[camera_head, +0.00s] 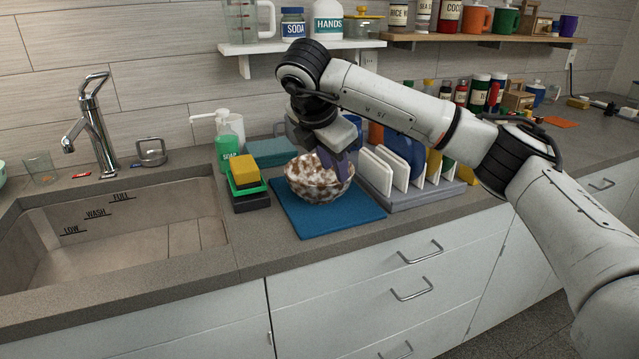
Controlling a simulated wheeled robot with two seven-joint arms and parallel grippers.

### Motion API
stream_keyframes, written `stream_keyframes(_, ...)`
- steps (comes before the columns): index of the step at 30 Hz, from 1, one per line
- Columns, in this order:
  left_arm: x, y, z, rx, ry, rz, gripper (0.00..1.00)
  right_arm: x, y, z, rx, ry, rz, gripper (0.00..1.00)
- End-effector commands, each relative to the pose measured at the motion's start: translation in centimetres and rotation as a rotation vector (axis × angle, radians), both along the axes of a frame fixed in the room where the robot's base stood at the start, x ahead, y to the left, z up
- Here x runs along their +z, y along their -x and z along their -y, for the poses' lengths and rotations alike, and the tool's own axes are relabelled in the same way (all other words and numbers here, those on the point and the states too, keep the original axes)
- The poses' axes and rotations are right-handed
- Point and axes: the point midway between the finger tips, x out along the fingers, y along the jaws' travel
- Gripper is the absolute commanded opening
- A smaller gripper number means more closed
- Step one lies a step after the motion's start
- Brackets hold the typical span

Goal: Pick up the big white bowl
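A bowl (308,186) mottled brown and white, not plain white, sits upright on a blue mat (358,213) on the counter, right of the sink. My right gripper (338,163) points down at the right side of the bowl, with a finger at its rim. The picture does not show clearly whether the fingers are closed on the rim, and the arm's wrist hides part of the gripper. My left gripper is out of view.
A rack of plates (385,172) stands close right of the bowl. Stacked sponges (245,170) and a green soap bottle (228,150) are left. A shelf (290,46) with jars hangs behind. The sink (120,230) is at the left.

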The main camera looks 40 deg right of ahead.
Motion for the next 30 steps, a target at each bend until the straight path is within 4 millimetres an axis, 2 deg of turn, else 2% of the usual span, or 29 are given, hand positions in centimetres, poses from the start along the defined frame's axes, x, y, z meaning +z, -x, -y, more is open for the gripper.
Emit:
stream_keyframes(6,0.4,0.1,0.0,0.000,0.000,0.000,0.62,-2.8,-0.8,1.5,-0.001,0.000,-0.004,0.27)
stream_keyframes(13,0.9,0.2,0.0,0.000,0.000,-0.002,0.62,-4.2,-1.6,2.4,0.002,-0.001,-0.006,0.27)
stream_keyframes(21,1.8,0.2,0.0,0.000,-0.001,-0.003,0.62,-7.3,-3.0,4.2,0.003,-0.001,-0.005,0.27)
stream_keyframes(30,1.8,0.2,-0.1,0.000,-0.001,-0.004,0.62,-7.7,-3.1,4.3,0.006,-0.002,-0.002,0.25)
